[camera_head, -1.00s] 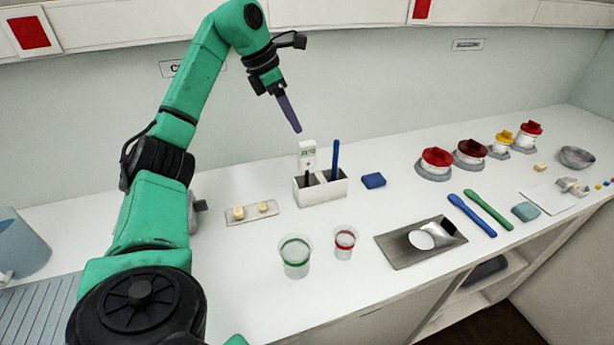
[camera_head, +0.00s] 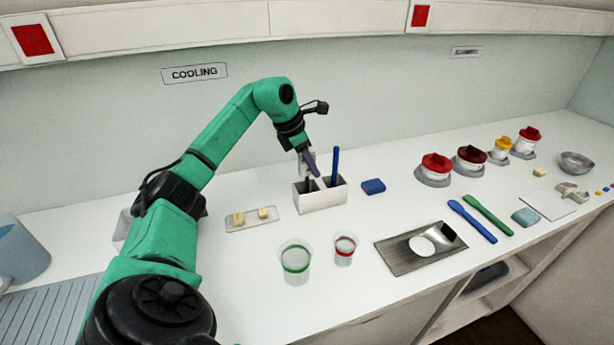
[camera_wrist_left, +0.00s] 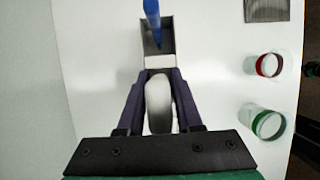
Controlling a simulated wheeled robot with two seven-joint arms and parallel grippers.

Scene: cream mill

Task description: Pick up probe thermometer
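The probe thermometer (camera_head: 301,167) has a white head and a dark stem, and stands upright in the left compartment of a white two-part holder (camera_head: 321,199). My left gripper (camera_head: 313,172) is down at its head, with the purple fingers hiding much of it. In the left wrist view, the white thermometer head (camera_wrist_left: 159,103) lies between the two fingers of the left gripper (camera_wrist_left: 162,76). The fingers look open on either side of it; firm contact cannot be made out. My right gripper is not in view.
A blue stick (camera_head: 335,166) stands in the holder's right compartment, close to the left gripper. A blue block (camera_head: 373,187) lies to the right. A green-banded cup (camera_head: 295,262) and a red-banded cup (camera_head: 344,250) stand in front. A small tray (camera_head: 252,224) lies left.

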